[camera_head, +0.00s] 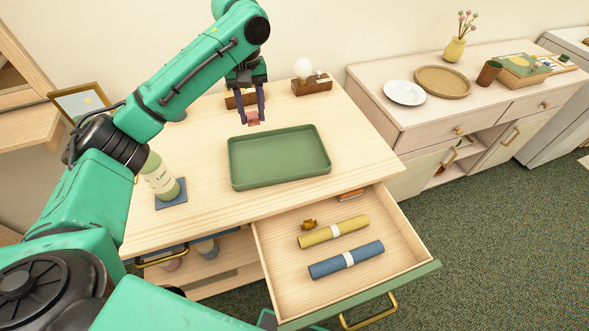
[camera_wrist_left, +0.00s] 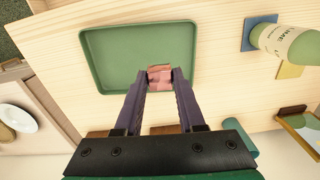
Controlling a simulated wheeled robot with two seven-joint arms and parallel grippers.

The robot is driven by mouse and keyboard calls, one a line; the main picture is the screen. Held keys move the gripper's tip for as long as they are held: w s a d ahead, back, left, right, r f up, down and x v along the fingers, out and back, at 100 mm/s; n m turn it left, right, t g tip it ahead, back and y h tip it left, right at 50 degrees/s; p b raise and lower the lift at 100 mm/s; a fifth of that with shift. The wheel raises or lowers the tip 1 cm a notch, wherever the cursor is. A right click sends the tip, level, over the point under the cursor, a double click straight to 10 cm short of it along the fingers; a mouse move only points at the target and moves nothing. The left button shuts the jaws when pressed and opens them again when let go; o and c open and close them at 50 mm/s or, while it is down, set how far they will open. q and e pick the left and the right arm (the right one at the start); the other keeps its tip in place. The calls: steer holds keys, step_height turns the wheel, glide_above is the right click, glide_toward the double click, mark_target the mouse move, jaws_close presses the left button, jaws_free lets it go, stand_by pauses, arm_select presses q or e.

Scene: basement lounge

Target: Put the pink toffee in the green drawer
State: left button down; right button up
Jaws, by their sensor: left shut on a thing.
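The pink toffee (camera_head: 253,118) is held between the fingertips of my left gripper (camera_head: 252,112), above the back edge of the green tray. It also shows in the left wrist view (camera_wrist_left: 160,76), between the two dark fingers (camera_wrist_left: 160,84). The green drawer (camera_head: 372,295) is pulled open at the front of the wooden cabinet, with a green front edge and a brass handle. Inside it lie a yellow roll (camera_head: 333,232), a blue roll (camera_head: 346,260) and a small golden item (camera_head: 308,225). My right gripper is not in view.
The empty green tray (camera_head: 280,180) lies on the cabinet top (camera_head: 215,210). A bottle (camera_head: 160,178) stands on a blue coaster at the left. A wooden block with a round bulb (camera_head: 304,72) stands at the back. A sideboard with a white plate (camera_head: 404,93) is at the right.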

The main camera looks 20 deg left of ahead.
arm_select(q)
steer(key=s+d+f+p, duration=0.1)
steer(key=s+d+f, duration=0.5)
steer(key=d+f, duration=0.15)
glide_above(287, 234)
step_height(287, 234, down, 4)
steer(key=shift+n, duration=0.4)
step_height(287, 234, down, 20)
steer(key=shift+r+b, duration=0.1)
steer(key=shift+b, duration=0.45)
steer(key=shift+s+f, duration=0.1)
steer(key=shift+f, duration=0.1)
steer(key=c, duration=0.5)
jaws_free()
steer(key=shift+r, duration=0.15)
